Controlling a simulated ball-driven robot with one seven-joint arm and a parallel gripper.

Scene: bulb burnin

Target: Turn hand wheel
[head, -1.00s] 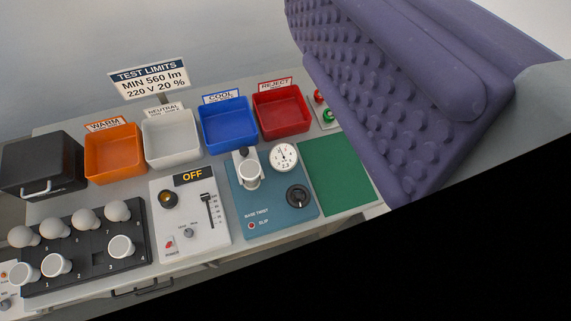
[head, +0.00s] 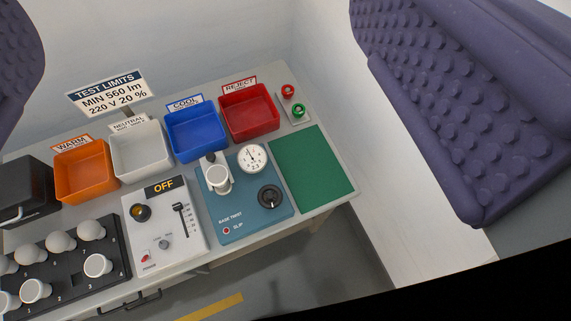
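The hand wheel (head: 270,197) is a small black round wheel on the blue base twist unit (head: 233,237). The unit also carries a white socket cup (head: 217,180), a round white dial gauge (head: 252,158) and a red lamp (head: 226,230) marked SLIP. My gripper (head: 240,150) shows as two purple studded finger pads, one cut off at the upper left edge and one large at the right. They stand wide apart with nothing between them, and appear well short of the bench and wheel.
Orange, white, blue and red bins (head: 248,114) line the back. A control box (head: 165,228) reads OFF. A black bulb rack (head: 70,258) stands at front left. A green mat (head: 311,176) lies bare right of the unit. Red and green buttons (head: 298,110) sit behind it.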

